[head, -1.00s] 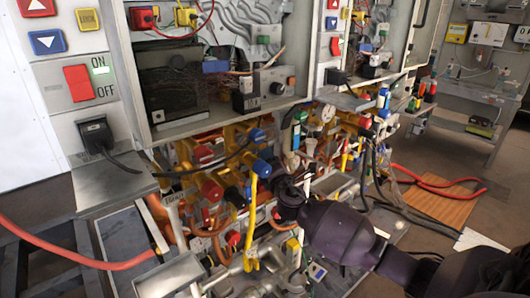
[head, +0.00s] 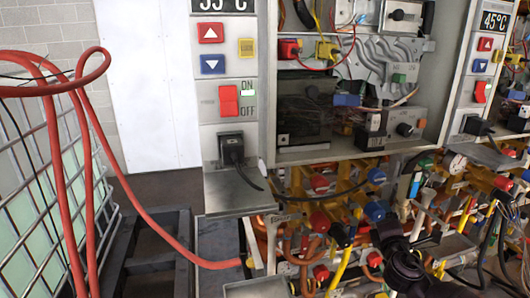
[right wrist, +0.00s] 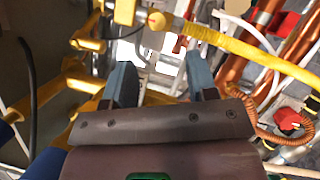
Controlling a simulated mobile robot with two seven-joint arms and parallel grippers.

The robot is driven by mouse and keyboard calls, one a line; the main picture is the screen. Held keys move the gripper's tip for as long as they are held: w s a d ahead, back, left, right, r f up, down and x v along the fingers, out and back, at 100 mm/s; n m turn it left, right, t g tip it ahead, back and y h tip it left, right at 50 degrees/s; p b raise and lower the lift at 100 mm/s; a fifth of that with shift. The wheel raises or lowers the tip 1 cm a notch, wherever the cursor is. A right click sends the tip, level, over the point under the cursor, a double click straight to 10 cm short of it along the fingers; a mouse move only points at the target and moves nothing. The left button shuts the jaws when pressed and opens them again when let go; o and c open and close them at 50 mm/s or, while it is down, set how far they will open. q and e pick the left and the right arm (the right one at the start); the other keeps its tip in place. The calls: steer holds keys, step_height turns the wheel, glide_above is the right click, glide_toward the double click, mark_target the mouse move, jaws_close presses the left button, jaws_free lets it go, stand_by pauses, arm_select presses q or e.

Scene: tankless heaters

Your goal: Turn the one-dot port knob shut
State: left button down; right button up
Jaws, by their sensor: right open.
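Several red and blue knobs sit on the yellow pipe fittings under the heater, among them a red knob (head: 321,220) and a blue knob (head: 375,212). Dot marks are too small to read, so I cannot tell which is the one-dot port knob. My right gripper (head: 390,234) is dark and in front of the fittings at the lower right; its fingertips are hard to make out there. In the right wrist view its two grey-blue fingers (right wrist: 161,82) are apart with nothing held between them. A yellow fitting with a small red part (right wrist: 156,20) is beyond them. My left gripper is not in view.
A yellow hose (right wrist: 235,47) and copper pipes (right wrist: 266,62) crowd the right side of the right wrist view. A red switch (head: 229,101) and a black plug (head: 231,146) are on the panel. A thick red hose (head: 140,210) hangs at the left beside a wire cage (head: 52,190).

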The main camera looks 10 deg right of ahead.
steer(key=s+a+f+m+g+y, duration=0.1)
steer(key=s+a+f+m+g, duration=0.1)
steer(key=s+a+f+m, duration=0.2)
steer(key=s+a+f+m+g+y, duration=0.2)
steer(key=s+f+m, duration=0.6)
steer(key=s+f, duration=0.5)
steer(key=s+a+f+m+g+y, duration=0.2)
steer(key=s+a+f+m, duration=0.4)
steer(key=s, duration=0.5)
step_height(320, 180, down, 2)
steer(key=shift+s+a+f+m+g, duration=0.2)
steer(key=shift+s+a+m+g, duration=0.2)
steer(key=shift+a+g, duration=0.25)
steer(key=shift+d, duration=0.1)
